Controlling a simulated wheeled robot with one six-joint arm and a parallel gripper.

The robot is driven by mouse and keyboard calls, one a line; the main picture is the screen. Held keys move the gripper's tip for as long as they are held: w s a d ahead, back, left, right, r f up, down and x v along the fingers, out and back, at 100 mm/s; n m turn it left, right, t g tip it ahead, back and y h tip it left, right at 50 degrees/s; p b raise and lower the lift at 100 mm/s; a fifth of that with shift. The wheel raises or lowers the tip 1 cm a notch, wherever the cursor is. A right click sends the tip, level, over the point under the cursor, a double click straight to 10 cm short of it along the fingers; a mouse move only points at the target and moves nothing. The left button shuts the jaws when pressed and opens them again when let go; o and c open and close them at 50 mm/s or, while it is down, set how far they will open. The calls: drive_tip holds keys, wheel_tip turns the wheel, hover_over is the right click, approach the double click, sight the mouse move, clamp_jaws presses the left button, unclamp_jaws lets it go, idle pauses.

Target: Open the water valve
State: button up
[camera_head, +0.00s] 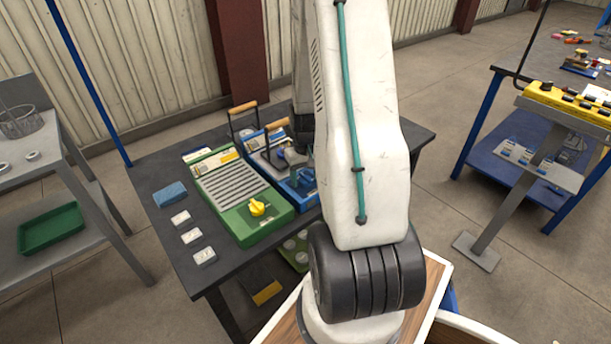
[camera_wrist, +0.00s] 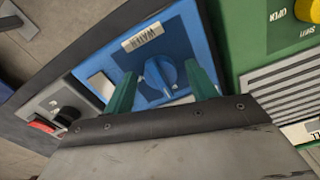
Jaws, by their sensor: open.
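The water valve is a blue round knob (camera_wrist: 168,72) with a raised grip bar, on a blue panel (camera_wrist: 205,45) with a label reading "WATER" (camera_wrist: 145,36) in the wrist view. My gripper (camera_wrist: 160,70) is open, with one green finger on each side of the knob. Whether the fingers touch the knob cannot be told. In the head view the blue panel (camera_head: 304,203) lies on the dark table, partly hidden behind my arm.
A green panel (camera_head: 230,190) with a yellow knob (camera_head: 257,208) lies beside the blue one. A grey panel with a black knob (camera_wrist: 67,116) and red switch (camera_wrist: 44,125) is on the other side. Small white blocks (camera_head: 190,236) and a blue sponge (camera_head: 170,194) lie on the table's left.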

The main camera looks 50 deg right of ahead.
drive_tip(key=c, duration=1)
drive_tip(key=m, duration=0.4)
drive_tip(key=shift+m, duration=0.3)
drive_tip(key=m, duration=0.4)
drive_tip(key=shift+m, duration=0.3)
drive_tip(key=m, duration=0.4)
drive_tip(key=shift+m, duration=2.3)
